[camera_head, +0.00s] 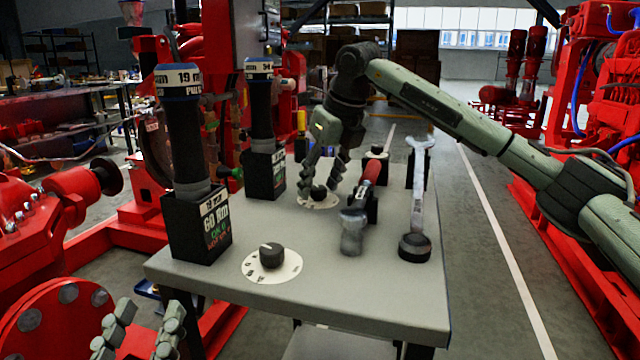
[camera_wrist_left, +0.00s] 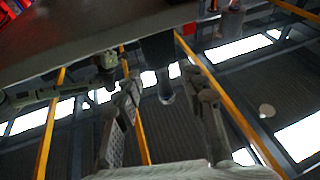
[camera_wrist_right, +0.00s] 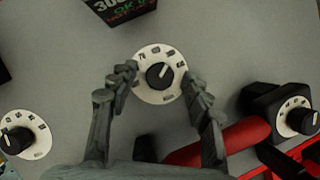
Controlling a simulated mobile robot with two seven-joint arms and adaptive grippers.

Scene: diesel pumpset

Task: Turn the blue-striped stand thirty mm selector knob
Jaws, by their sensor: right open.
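A black selector knob (camera_head: 319,191) on a round white dial plate is set in the grey tabletop beside the rear black stand (camera_head: 265,175), whose upright tool has a blue band. My right gripper (camera_head: 322,183) is open and low over this knob. In the right wrist view the knob (camera_wrist_right: 159,76) lies between the two fingertips, with gaps visible on both sides. Its pointer slants up to the right. A second knob (camera_head: 271,255) on a white dial is nearer, by the front stand (camera_head: 198,228) marked 60 Nm. My left gripper (camera_head: 140,330) is open and empty at lower left.
A red-handled tool (camera_head: 360,205) lies just right of my right gripper. Red machinery stands on both sides.

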